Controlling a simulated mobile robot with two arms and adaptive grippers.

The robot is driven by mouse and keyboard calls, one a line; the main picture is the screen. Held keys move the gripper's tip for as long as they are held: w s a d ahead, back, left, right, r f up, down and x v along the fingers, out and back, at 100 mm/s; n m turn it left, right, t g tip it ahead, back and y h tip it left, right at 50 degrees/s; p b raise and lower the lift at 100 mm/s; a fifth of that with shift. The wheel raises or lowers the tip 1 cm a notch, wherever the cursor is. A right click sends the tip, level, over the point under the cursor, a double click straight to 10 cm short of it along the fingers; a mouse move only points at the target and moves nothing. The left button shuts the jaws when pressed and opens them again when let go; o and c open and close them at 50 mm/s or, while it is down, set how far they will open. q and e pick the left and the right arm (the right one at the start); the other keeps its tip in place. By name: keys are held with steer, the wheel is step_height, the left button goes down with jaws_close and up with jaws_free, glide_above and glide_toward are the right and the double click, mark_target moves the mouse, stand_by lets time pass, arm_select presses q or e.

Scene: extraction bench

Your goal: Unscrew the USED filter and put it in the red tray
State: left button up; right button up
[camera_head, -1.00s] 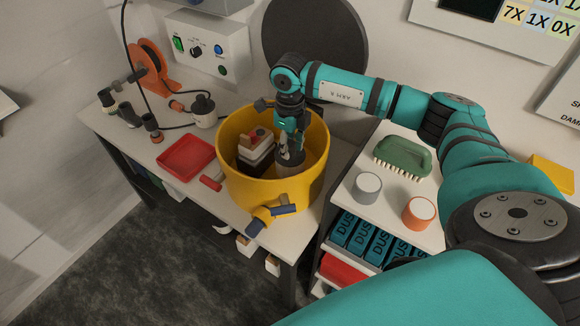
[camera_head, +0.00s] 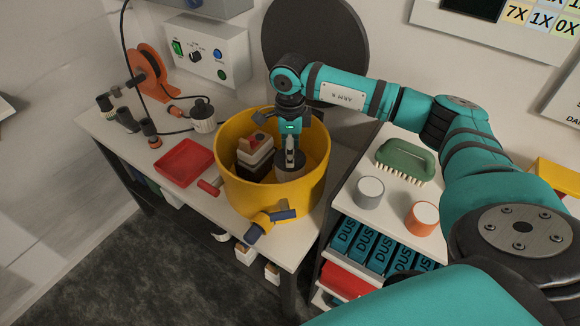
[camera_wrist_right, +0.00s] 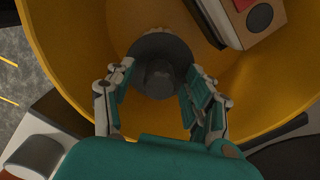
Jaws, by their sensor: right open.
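A cylinder with a dark grey top, likely the filter, stands inside the yellow drum (camera_head: 255,192). In the head view its side (camera_head: 282,164) shows below my right gripper (camera_head: 290,166); in the right wrist view its dark top (camera_wrist_right: 160,45) has a raised knob in the middle. My right gripper (camera_wrist_right: 155,105) is open, its fingers on either side of the near part of the top; I cannot tell whether they touch it. No USED label is legible. The red tray (camera_head: 185,160) lies empty on the bench left of the drum. My left gripper is out of view.
A grey canister (camera_head: 368,190), an orange-rimmed one (camera_head: 419,214) and a green brush (camera_head: 403,158) stand on the right shelf.

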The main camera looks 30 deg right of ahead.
steer(key=m+p, duration=0.1)
steer(key=m, duration=0.5)
steer(key=m+p, duration=0.1)
steer(key=m, duration=0.2)
steer(key=shift+m, duration=0.4)
steer(key=m+p, duration=0.1)
steer(key=m, duration=0.2)
steer(key=shift+r+m, duration=0.1)
steer(key=shift+m, duration=0.2)
steer(key=m+p, duration=0.1)
steer(key=m, duration=0.2)
steer(key=m+p, duration=0.1)
steer(key=m, duration=0.3)
steer(key=m+p, duration=0.2)
steer(key=m, duration=0.3)
steer(key=shift+m+p, duration=0.45)
steer(key=shift+m, duration=0.65)
